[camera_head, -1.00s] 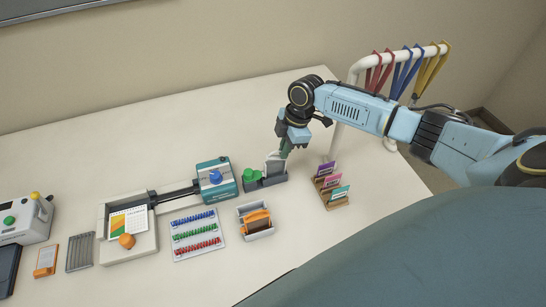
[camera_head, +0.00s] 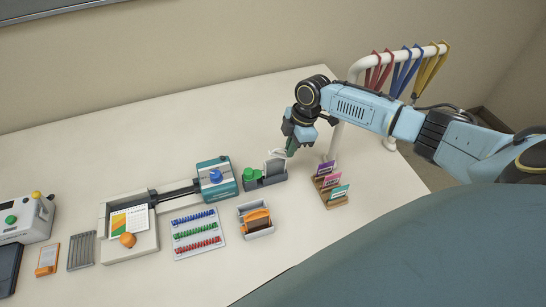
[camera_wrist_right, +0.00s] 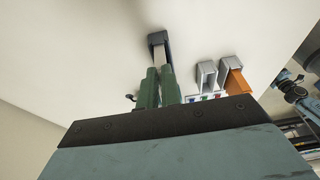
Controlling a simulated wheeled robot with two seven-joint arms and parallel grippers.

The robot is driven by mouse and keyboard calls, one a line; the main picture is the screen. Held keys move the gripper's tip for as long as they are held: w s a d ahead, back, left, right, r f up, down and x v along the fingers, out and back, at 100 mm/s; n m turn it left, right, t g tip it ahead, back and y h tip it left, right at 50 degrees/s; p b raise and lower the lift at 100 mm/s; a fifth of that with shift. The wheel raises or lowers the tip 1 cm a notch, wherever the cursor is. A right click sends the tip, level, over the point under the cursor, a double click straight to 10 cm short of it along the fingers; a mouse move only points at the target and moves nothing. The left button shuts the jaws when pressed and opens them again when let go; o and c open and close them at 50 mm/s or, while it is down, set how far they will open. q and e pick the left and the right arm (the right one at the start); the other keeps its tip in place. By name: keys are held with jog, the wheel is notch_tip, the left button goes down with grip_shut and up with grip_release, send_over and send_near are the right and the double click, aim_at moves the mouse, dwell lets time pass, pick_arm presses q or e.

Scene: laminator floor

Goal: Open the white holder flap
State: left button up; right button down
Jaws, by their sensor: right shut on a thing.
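The small dark grey holder (camera_head: 268,182) stands on the table with a round green knob (camera_head: 252,175) on its left part and a grey panel (camera_head: 274,167) upright at its right part. The white holder flap (camera_head: 277,153) shows as a pale strip behind that panel, tilted toward my right gripper (camera_head: 291,150). My right gripper is shut on the flap at the holder's back right. In the right wrist view its green fingers (camera_wrist_right: 157,90) are close together below a dark-framed slot (camera_wrist_right: 158,40); the gripped edge is mostly hidden. My left gripper is not in view.
A teal and white device (camera_head: 216,178) stands just left of the holder. A grey tray with an orange handle (camera_head: 254,216) is in front. A rack of coloured cards (camera_head: 331,186) stands to the right, near a white rail with hanging lanyards (camera_head: 398,62). The table behind is clear.

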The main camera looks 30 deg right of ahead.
jog(key=shift+s+d+f, duration=0.1)
jog(key=shift+d+f, duration=0.1)
jog(key=shift+d, duration=0.1)
jog(key=shift+s+d+f, duration=0.1)
jog(key=shift+d+f, duration=0.05)
jog(key=shift+d, duration=0.2)
jog(key=shift+d+f, duration=0.35)
jog(key=shift+f, duration=0.2)
dwell(0.4)
jog(key=c, duration=1.6)
grip_release()
jog(key=shift+c, duration=0.2)
jog(key=shift+d, duration=0.15)
